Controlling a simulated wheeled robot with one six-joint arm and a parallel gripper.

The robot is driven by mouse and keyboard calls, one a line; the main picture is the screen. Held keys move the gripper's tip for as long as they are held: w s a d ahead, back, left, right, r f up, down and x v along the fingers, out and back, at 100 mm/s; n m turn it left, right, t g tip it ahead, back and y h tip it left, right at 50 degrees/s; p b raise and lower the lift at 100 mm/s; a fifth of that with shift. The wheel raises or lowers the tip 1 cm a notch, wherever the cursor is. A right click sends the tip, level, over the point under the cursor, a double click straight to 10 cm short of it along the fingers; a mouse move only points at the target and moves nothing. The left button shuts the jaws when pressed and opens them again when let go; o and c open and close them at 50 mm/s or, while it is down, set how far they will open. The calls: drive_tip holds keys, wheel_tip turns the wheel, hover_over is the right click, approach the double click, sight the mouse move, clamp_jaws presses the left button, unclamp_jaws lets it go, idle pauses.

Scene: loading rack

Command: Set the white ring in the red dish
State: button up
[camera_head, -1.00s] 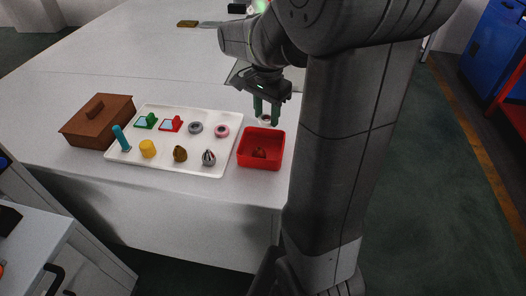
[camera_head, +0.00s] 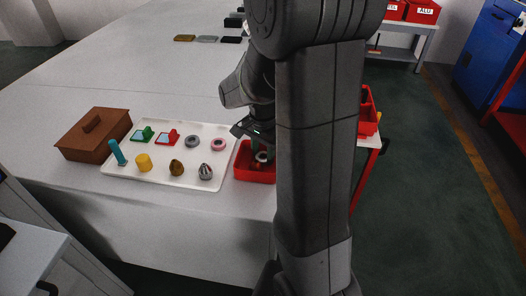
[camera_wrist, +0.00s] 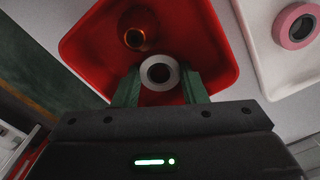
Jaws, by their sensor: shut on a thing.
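The white ring (camera_wrist: 160,72) is between the green fingers of my gripper (camera_wrist: 160,88) in the wrist view, and the gripper is shut on it. The ring is over or inside the red dish (camera_wrist: 205,45); how far it is above the dish floor I cannot tell. The ring also shows in the head view (camera_head: 262,156), at the red dish (camera_head: 254,175). My arm hides the dish's right part there. A small round copper-coloured thing (camera_wrist: 137,38) lies in the dish, beside the ring.
A white tray (camera_head: 150,178) left of the dish holds a grey ring (camera_head: 192,142), a pink ring (camera_head: 218,144), a yellow cylinder (camera_head: 144,162), a teal peg (camera_head: 117,152) and other pieces. A brown lidded box (camera_head: 95,134) stands at the far left.

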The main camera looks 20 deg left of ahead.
drive_tip(key=o, duration=0.7)
drive_tip(key=shift+f, duration=0.1)
drive_tip(key=shift+c, duration=0.2)
wheel_tip(320, 180, up, 12)
drive_tip(key=shift+r+p, duration=0.2)
drive_tip(key=shift+p, duration=0.15)
